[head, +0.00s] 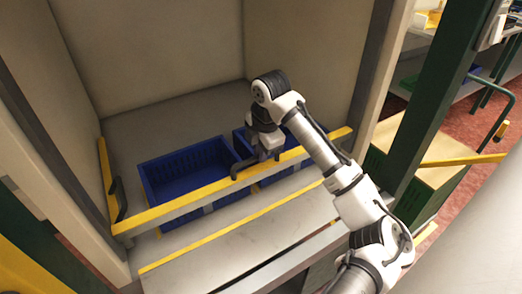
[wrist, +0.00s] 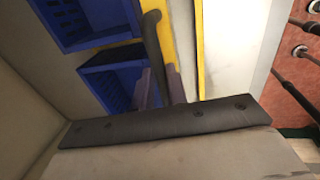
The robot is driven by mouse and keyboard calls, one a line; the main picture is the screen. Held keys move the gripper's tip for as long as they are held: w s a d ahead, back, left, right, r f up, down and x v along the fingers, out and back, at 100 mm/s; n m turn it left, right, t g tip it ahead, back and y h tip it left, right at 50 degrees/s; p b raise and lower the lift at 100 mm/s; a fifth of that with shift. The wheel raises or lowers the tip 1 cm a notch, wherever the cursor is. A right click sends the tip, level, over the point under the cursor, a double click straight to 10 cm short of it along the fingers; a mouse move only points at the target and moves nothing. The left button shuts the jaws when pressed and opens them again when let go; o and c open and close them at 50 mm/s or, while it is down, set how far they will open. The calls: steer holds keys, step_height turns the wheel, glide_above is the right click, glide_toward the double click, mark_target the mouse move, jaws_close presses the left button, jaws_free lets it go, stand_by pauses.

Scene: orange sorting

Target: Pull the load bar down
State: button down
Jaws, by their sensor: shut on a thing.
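The load bar (head: 186,196) is a long yellow bar across the front of the opening, above the front sill. It has a dark curved handle (head: 241,168) near its middle. My gripper (head: 264,153) is at this handle, reaching in from the right. In the wrist view the handle (wrist: 152,45) runs between my two fingers (wrist: 158,88), beside the yellow bar (wrist: 170,52), and the fingers are shut on it. The exact contact is partly hidden by the gripper body.
Two blue crates, left (head: 185,168) and right (head: 240,142), stand behind the bar, inside pale walls. Another dark handle (head: 119,200) is at the bar's left end. A yellow-edged sill (head: 220,233) lies in front. A green post (head: 432,100) stands at the right.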

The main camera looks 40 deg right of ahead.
mark_target(260, 167)
step_height(260, 167, down, 5)
steer(key=b, duration=0.2)
steer(key=shift+b, duration=0.4)
steer(key=shift+s+r, duration=0.1)
steer(key=c, duration=1.4)
jaws_free()
step_height(260, 167, up, 14)
steer(key=s, duration=0.2)
steer(key=shift+s+f, duration=0.2)
steer(key=shift+s, duration=0.1)
